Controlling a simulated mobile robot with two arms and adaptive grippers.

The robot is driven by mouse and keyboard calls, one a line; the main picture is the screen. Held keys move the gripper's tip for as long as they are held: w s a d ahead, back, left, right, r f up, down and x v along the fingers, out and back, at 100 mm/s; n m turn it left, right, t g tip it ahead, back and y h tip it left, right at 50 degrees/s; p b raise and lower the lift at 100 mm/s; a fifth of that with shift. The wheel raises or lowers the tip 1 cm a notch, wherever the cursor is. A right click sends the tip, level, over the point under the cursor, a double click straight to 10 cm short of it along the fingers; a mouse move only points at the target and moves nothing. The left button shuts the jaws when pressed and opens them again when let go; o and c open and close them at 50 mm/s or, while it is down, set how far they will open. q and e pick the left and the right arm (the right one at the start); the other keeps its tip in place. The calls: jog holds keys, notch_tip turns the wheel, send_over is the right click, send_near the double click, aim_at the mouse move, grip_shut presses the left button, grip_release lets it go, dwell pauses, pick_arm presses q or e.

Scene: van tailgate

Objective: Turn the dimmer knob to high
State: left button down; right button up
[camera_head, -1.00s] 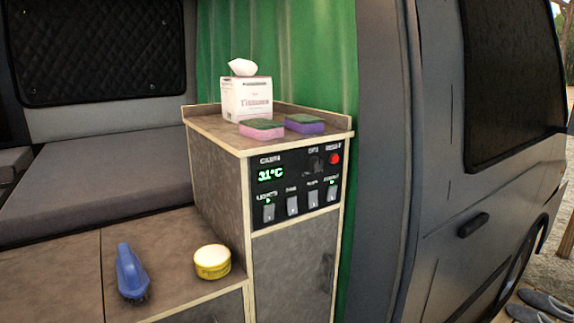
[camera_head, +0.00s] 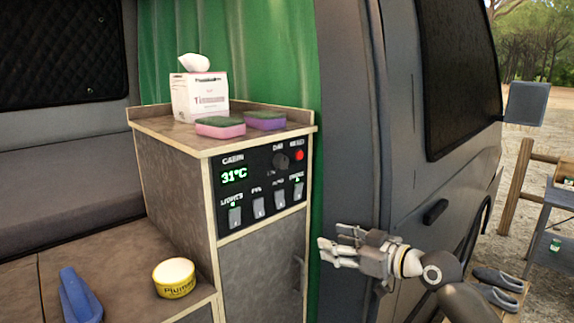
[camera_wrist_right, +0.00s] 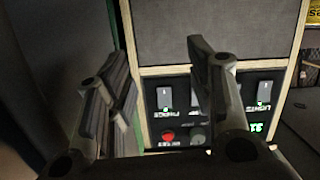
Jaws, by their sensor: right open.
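The dark round dimmer knob (camera_head: 281,161) sits on the upper right of the black control panel (camera_head: 262,199), left of a red button (camera_head: 299,155). The knob's pointer is too small to read. My right gripper (camera_head: 336,246) is open and empty, to the right of and below the panel, apart from it. In the right wrist view the panel is upside down beyond the open fingers (camera_wrist_right: 160,60). The red button (camera_wrist_right: 168,136) and the knob (camera_wrist_right: 197,138) show low there, between the fingers. My left gripper is not in view.
Several switches line the panel's lower row, under a green 31°C display (camera_head: 234,175). A tissue box (camera_head: 199,96) and two sponges (camera_head: 220,127) lie on the cabinet top. A yellow tin (camera_head: 174,279) and a blue brush (camera_head: 79,297) are lower left. The van's side stands right of the cabinet.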

aim_at(285, 161)
jog(key=s+a+r+n+y, duration=0.1)
jog(key=a+r+n+y, duration=0.1)
jog(key=r, duration=0.7)
jog(key=s+a+r+n+y, duration=0.1)
jog(key=s+r+n+y, duration=0.1)
jog(key=r, duration=0.7)
jog(key=x, duration=0.3)
jog(key=p+x, duration=0.1)
jog(key=x, duration=0.3)
jog(key=p+x, duration=0.1)
jog(key=x, duration=0.2)
jog(key=shift+w+a+f, duration=0.1)
jog(key=shift+w+f, duration=0.1)
jog(key=shift+f, duration=0.15)
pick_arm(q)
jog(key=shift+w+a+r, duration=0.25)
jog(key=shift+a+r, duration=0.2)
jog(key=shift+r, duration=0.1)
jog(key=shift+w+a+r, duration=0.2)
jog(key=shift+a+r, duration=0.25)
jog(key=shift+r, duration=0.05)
pick_arm(e)
jog(key=shift+s, duration=0.1)
jog(key=shift+c, duration=0.5)
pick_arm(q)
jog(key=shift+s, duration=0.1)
pick_arm(e)
jog(key=c, duration=0.9)
